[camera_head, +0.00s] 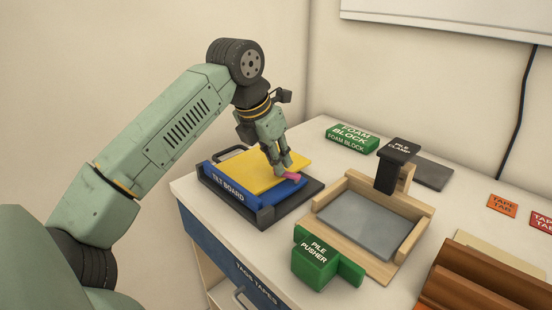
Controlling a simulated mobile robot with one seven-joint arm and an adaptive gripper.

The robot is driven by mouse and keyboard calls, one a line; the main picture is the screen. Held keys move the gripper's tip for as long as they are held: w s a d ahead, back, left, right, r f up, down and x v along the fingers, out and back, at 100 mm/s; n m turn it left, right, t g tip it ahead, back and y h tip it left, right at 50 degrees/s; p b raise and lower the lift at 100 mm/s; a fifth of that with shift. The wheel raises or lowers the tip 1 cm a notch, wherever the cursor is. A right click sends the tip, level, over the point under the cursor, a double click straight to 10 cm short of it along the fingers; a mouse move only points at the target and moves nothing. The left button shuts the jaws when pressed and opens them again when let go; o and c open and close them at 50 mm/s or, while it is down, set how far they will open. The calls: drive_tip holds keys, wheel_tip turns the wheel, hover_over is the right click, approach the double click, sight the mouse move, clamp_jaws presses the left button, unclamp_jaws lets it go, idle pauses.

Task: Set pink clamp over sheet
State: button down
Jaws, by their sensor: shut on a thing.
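The pink clamp (292,177) is small and shows just below my gripper's fingertips. My gripper (284,169) is shut on the clamp, over the right part of the tilt board. A yellow sheet (262,177) lies on the blue tilt board (228,187), which sits on a dark base. The clamp appears near the sheet's right front edge. I cannot tell whether it touches the sheet or the board. The fingers hide part of the clamp.
Right of the tilt board stands a wooden frame (326,203) with a grey panel and a black pile clamp (396,165). A green pile pusher (316,262) is in front. A green foam block (352,138) lies behind. Orange and red tape tabs (503,204) lie at right.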

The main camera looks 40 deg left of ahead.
drive_tip(key=c, duration=1.5)
unclamp_jaws()
drive_tip(key=v, duration=1.2)
drive_tip(key=shift+s, duration=0.1)
